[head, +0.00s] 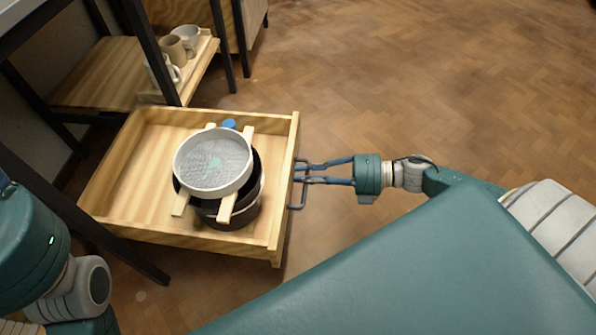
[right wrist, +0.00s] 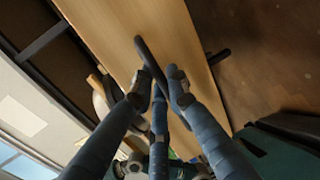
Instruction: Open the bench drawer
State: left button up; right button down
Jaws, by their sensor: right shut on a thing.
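The wooden bench drawer (head: 288,190) is pulled well out of the bench in the head view. Its dark metal handle (head: 302,190) is on the front panel, facing right. My right gripper (head: 305,173) comes in from the right and is shut on the handle. In the right wrist view the fingers (right wrist: 165,88) close around the dark handle bar (right wrist: 148,62), in front of the drawer's wooden front (right wrist: 110,25). Part of my left arm shows at the lower left, but its gripper is out of view.
Inside the drawer, a round sieve (head: 213,162) rests on wooden slats (head: 228,203) over a dark bucket (head: 245,212). A blue item (head: 229,124) lies behind it. Mugs (head: 175,50) stand on a shelf board at the back. Wooden floor (head: 400,80) is clear to the right.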

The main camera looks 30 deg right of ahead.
jog(key=shift+s+f, duration=0.1)
jog(key=c, duration=1.8)
grip_release()
jog(key=shift+o, duration=0.2)
jog(key=shift+d, duration=0.1)
jog(key=v, duration=1.2)
